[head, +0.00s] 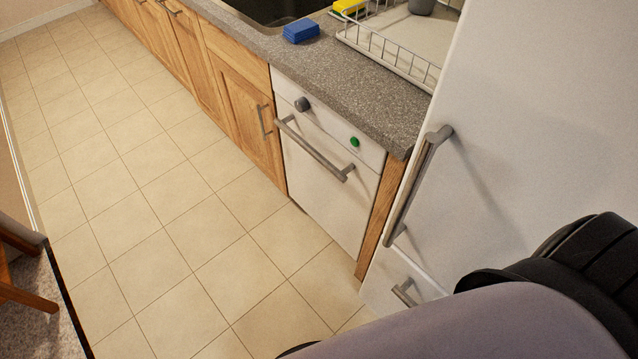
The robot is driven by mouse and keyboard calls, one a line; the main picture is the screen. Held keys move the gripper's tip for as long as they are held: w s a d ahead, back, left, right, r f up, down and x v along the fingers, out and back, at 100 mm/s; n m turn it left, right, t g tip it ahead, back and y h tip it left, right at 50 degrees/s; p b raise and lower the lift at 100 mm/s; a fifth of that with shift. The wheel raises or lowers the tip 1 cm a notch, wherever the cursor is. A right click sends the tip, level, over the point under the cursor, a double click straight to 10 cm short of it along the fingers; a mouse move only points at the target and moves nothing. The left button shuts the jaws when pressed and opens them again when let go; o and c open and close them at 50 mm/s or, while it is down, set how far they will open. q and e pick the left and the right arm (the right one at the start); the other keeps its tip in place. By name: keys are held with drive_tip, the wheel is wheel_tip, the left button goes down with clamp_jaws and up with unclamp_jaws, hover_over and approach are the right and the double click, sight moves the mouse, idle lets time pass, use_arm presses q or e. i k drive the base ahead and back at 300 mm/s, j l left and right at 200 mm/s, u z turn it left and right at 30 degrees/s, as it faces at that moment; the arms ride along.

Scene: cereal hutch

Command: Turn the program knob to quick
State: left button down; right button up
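The program knob (302,104) is a dark grey round knob at the left of the white dishwasher's upper panel. The dishwasher (318,185) is set under the counter, and its door looks closed. A green button (354,142) sits at the right of the same panel. A grey bar handle (313,150) crosses the door below the knob. The knob's markings are too small to read. Part of my arm fills the lower right, well apart from the knob. Neither of my grippers shows in the head view.
A white fridge (540,120) with a long handle (416,187) stands right of the dishwasher. Above are a grey counter (355,85), a blue sponge (300,30) and a dish rack (392,53). The tiled floor (150,200) is clear. A wooden chair (22,270) is at left.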

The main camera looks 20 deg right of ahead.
sight(302, 105)
drive_tip(key=z, duration=0.75)
